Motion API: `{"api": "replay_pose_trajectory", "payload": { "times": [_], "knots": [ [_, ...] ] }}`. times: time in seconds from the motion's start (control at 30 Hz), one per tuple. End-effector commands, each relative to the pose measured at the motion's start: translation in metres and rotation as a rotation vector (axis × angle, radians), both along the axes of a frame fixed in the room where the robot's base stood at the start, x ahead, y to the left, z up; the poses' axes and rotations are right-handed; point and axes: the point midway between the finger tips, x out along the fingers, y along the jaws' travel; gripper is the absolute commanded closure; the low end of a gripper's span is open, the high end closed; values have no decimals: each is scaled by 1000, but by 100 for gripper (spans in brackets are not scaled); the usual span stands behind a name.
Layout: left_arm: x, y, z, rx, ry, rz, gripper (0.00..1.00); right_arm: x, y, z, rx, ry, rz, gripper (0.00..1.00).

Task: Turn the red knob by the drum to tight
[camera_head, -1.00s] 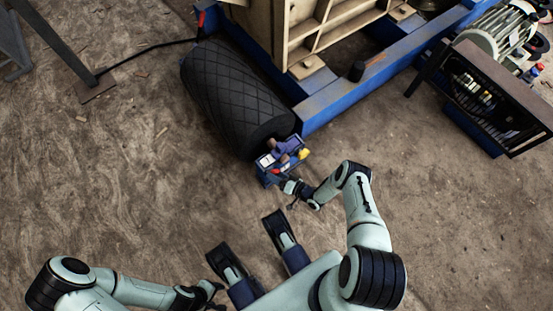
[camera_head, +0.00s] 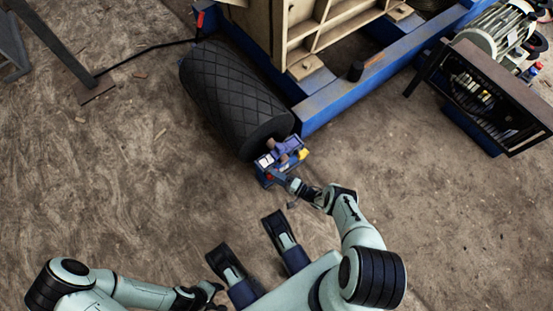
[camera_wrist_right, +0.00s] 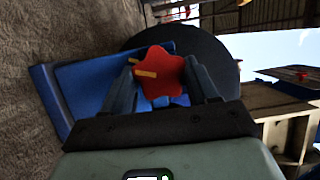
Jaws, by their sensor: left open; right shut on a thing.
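The red knob (camera_wrist_right: 163,72) is star-shaped with a yellow mark on its face pointing left in the right wrist view. A second small yellow mark (camera_wrist_right: 133,61) shows just left of it, slightly higher. My right gripper (camera_wrist_right: 160,82) is shut on the knob, one finger on each side. In the head view my right gripper (camera_head: 273,178) is at the blue bracket (camera_head: 265,163) by the end of the black drum (camera_head: 228,95); the knob is mostly hidden there. My left gripper (camera_head: 214,291) is open and empty at the lower left, away from the drum.
A blue frame (camera_head: 350,105) carries the beige crusher body (camera_head: 310,40) behind the drum. A motor (camera_head: 495,35) and a dark guarded unit (camera_head: 490,95) stand at the upper right. The dirt floor (camera_head: 130,170) left of the drum is mostly clear.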

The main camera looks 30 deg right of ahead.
Motion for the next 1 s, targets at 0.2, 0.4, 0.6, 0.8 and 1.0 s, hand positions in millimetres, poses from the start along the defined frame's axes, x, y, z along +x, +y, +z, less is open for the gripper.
{"api": "replay_pose_trajectory", "payload": {
  "times": [0.2, 0.4, 0.6, 0.8, 1.0],
  "knots": [
    [0, 0, 0, 0, 0, 0, 44, 3, 0, 1, 46, 0, -3, 72],
    [0, 0, 0, 0, 0, 0, 44, 3, 0, 1, 58, 1, -3, 72],
    [0, 0, 0, 0, 0, 0, 44, 3, 0, 1, 57, 1, -3, 72],
    [0, 0, 0, 0, 0, 0, 44, 3, 0, 1, 55, 1, -3, 16],
    [0, 0, 0, 0, 0, 0, 44, 1, 0, 0, 56, 3, -2, 16]
  ]
}}
